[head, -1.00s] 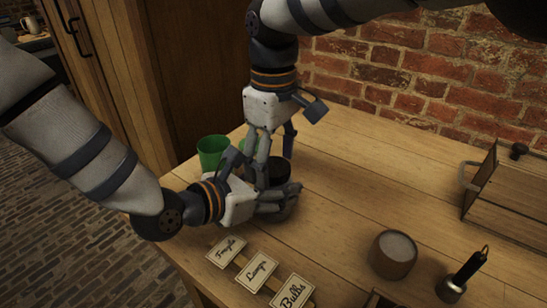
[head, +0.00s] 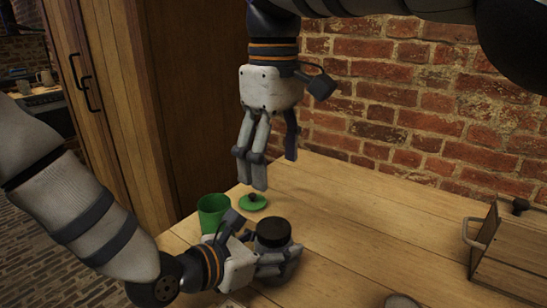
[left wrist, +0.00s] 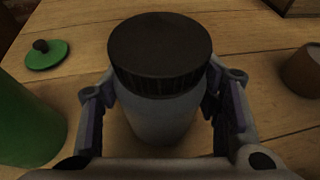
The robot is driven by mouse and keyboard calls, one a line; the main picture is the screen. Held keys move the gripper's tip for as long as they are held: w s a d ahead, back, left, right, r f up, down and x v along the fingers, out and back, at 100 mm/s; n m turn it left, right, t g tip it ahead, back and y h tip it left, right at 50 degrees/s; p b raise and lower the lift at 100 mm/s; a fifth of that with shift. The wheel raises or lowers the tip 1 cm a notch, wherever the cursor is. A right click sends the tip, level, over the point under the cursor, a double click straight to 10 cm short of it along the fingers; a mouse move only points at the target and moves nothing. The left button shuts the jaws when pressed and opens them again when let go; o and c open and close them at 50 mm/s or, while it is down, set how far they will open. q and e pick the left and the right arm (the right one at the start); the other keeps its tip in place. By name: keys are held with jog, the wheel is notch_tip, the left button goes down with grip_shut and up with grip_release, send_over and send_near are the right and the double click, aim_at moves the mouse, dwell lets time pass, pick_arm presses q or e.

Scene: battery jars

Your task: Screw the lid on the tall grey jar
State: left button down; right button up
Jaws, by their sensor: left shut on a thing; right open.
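The tall grey jar (left wrist: 162,115) stands upright on the table with a black lid (left wrist: 160,50) on its top. The lid also shows in the head view (head: 273,232), where the jar is mostly hidden by my left gripper. The lid looks level; I cannot tell how tightly it is screwed on. My left gripper (head: 285,262) is shut around the jar's body, below the lid; its fingers show on both sides in the left wrist view. My right gripper (head: 258,175) is open and empty, pointing down, above and behind the jar.
A green jar (head: 213,213) stands left of the grey jar, and a green lid (head: 253,202) with a dark knob lies behind it. A wooden box with a handle (head: 505,245) is at the right by the brick wall.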

pick_arm(q)
jog(key=shift+c, duration=2.4)
grip_release()
jog(key=v, duration=1.2)
